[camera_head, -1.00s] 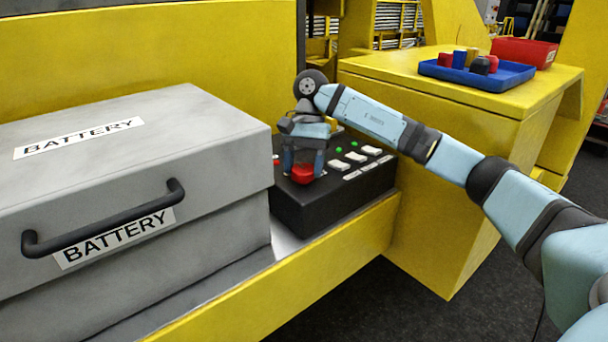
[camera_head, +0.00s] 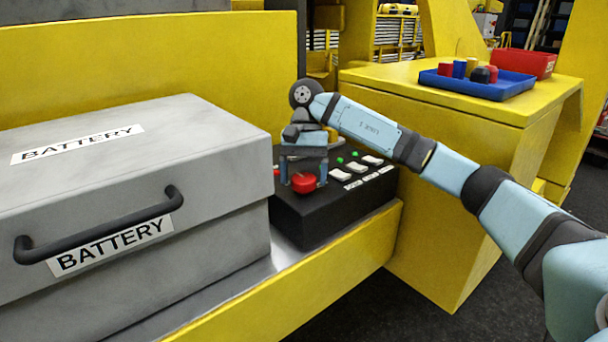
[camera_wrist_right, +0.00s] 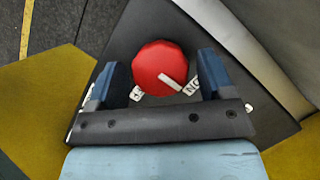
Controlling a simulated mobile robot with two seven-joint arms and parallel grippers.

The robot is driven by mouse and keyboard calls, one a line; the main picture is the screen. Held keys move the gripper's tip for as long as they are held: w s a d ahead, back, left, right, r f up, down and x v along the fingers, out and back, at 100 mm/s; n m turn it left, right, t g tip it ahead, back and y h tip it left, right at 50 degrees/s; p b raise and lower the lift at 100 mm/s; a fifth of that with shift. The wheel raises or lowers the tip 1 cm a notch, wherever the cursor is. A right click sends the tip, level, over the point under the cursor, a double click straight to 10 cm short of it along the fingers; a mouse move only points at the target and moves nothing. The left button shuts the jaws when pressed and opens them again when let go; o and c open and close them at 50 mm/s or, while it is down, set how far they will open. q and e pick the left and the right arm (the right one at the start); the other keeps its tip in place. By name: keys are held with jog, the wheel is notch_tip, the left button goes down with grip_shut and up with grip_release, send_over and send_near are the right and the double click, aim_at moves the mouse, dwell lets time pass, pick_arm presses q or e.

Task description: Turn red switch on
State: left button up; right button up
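The red switch (camera_head: 304,182) is a round knob on top of a black control box (camera_head: 318,222). In the right wrist view the red switch (camera_wrist_right: 160,68) shows a white pointer mark aimed toward the "NO" lettering beside it. My right gripper (camera_head: 304,180) points down over the box, its blue fingers on either side of the switch. In the right wrist view my right gripper (camera_wrist_right: 162,80) is open, with gaps between the fingers and the switch. My left gripper is not in view.
A grey battery box (camera_head: 220,225) with a black handle stands left of the control box. A yellow block at right carries a blue tray (camera_head: 500,88) and a red bin (camera_head: 538,58).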

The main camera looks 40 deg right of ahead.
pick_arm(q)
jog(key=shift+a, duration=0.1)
pick_arm(e)
jog(key=shift+o, duration=0.2)
jog(key=shift+r, duration=0.1)
pick_arm(q)
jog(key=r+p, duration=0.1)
jog(key=p, duration=0.2)
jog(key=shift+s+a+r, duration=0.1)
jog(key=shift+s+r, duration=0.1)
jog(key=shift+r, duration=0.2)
pick_arm(e)
jog(key=v, duration=1.3)
jog(key=shift+r, duration=0.25)
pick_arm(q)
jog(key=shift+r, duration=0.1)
pick_arm(e)
jog(key=shift+w+d, duration=0.1)
jog(key=shift+d, duration=0.05)
